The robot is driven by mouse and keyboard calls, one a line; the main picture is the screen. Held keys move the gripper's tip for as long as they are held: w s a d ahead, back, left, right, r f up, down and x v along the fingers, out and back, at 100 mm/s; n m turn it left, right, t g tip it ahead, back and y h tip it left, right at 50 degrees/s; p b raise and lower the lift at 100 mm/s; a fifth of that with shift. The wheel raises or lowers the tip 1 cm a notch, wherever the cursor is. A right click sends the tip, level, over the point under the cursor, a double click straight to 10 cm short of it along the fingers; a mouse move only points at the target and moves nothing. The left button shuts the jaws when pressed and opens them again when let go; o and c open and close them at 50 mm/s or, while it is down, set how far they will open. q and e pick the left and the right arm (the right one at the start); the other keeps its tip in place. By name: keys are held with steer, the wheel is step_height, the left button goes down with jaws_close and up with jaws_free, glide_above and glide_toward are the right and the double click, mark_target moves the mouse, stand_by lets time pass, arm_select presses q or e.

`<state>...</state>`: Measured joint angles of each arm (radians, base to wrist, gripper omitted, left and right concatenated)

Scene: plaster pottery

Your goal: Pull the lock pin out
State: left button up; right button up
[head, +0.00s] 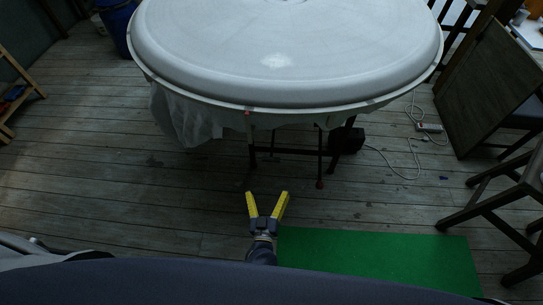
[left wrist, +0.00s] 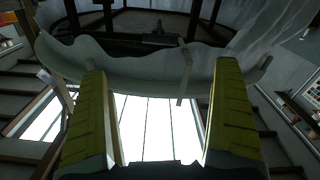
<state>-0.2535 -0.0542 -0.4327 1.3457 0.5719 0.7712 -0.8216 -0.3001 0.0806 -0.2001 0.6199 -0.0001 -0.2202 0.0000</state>
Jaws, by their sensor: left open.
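My left gripper (head: 268,196) is open and empty, with yellow-padded fingers spread in a V, in front of the large round white table (head: 290,50) and apart from it in the head view. In the left wrist view the two fingers (left wrist: 160,85) frame the pale curved rim (left wrist: 150,78), with a narrow strip (left wrist: 186,75) crossing it between them. I cannot clearly make out the lock pin. My right gripper is not in view.
A green mat (head: 380,262) lies on the plank floor at the front. A wooden stool (head: 500,200) and a dark panel (head: 490,85) stand at the right. A white cable (head: 395,172) lies on the floor. Translucent sheeting (head: 180,115) hangs under the table's left side.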

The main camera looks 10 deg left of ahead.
mark_target(271, 155)
arm_select(q)
steer(key=w, duration=1.7)
steer(key=shift+w+a, duration=0.15)
steer(key=shift+a, duration=0.15)
steer(key=shift+f, duration=0.1)
steer(key=c, duration=1.9)
steer(key=shift+o, duration=0.2)
